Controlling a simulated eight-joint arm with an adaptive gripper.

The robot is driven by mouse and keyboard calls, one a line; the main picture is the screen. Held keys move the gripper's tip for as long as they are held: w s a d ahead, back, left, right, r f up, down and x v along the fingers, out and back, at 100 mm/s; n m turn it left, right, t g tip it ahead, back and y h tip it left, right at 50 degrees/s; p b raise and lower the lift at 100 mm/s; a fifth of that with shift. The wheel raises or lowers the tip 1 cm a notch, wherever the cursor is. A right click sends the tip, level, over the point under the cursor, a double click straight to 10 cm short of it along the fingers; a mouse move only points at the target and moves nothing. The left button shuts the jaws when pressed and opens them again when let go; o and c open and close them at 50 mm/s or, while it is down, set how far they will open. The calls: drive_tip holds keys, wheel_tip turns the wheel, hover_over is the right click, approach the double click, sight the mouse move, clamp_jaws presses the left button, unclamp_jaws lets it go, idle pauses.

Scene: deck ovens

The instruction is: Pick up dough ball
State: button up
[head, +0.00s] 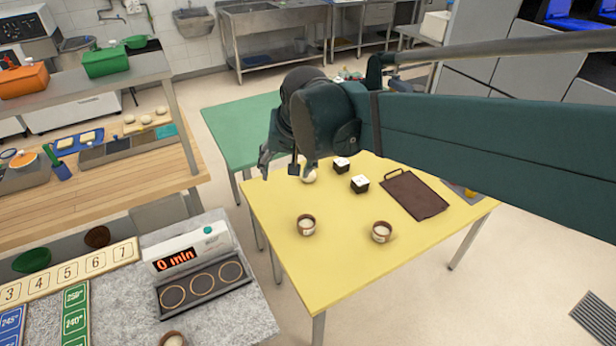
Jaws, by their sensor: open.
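My gripper (284,170) hangs open over the far left edge of the yellow table (345,268), fingers pointing down. A pale round thing (310,177), which looks like a dough ball, sits on the table just right of the gripper.
The yellow table also holds two brown cups (306,225) (382,232), two dark cubes with white tops (341,164) (360,183) and a dark brown tray (414,195). A green table (232,130) stands behind. A timer panel (188,258) is at lower left. The yellow table's front is clear.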

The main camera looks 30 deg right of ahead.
drive_tip(key=w+d+f+m+g, duration=0.1)
drive_tip(key=w+d+f+m, duration=0.35)
drive_tip(key=w, duration=0.45)
drive_tip(key=w+d+f+m+g, duration=0.1)
drive_tip(key=w+d+f+m, duration=0.2)
drive_tip(key=w+d, duration=0.45)
drive_tip(key=w+d+f+m+g, duration=0.1)
drive_tip(key=w+d+f+m, duration=0.1)
drive_tip(key=f, duration=0.4)
drive_tip(key=w+d+f+m+g, duration=0.1)
drive_tip(key=w+d+f+m, duration=0.1)
drive_tip(key=w+d+f, duration=0.3)
drive_tip(key=w+d+f+m, duration=0.2)
drive_tip(key=w+d+f, duration=0.1)
drive_tip(key=w+f, duration=0.3)
drive_tip(key=shift+w+d+f+m+g, duration=0.15)
drive_tip(key=shift+f+g, duration=0.05)
drive_tip(key=shift+f, duration=0.2)
drive_tip(key=shift+w+d+f+m+g, duration=0.1)
drive_tip(key=shift+d+f+g, duration=0.1)
drive_tip(key=shift+f, duration=0.2)
drive_tip(key=shift+w+d+f, duration=0.15)
drive_tip(key=shift+d+f, duration=0.1)
drive_tip(key=shift+f, duration=0.35)
drive_tip(key=shift+f, duration=1.3)
drive_tip(key=shift+a+f, duration=0.1)
drive_tip(key=shift+f, duration=2.5)
